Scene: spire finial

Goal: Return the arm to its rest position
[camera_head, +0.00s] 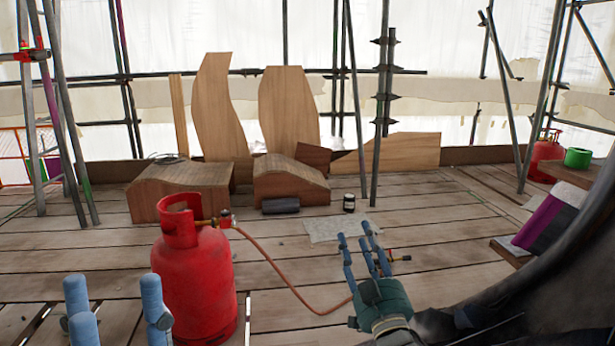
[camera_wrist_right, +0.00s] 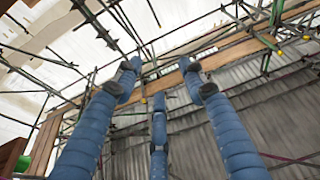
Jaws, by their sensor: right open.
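My right gripper (camera_head: 365,240) is at the lower centre right of the head view, with its blue fingers pointing up and spread. In the right wrist view its three fingers (camera_wrist_right: 160,85) are apart with nothing between them; scaffold and sheeting show beyond. My left gripper (camera_head: 115,295) shows only as blue fingers at the bottom left edge. They stand apart with nothing seen between them; its palm is out of frame.
A red gas cylinder (camera_head: 190,275) stands between my grippers. Its hose (camera_head: 285,278) runs toward a brass-ended tool (camera_head: 400,258), partly hidden behind my right gripper. Wooden blocks (camera_head: 178,190), a dark jar (camera_head: 349,203) and a grey sheet (camera_head: 335,230) lie beyond. Scaffold poles (camera_head: 375,130) stand behind.

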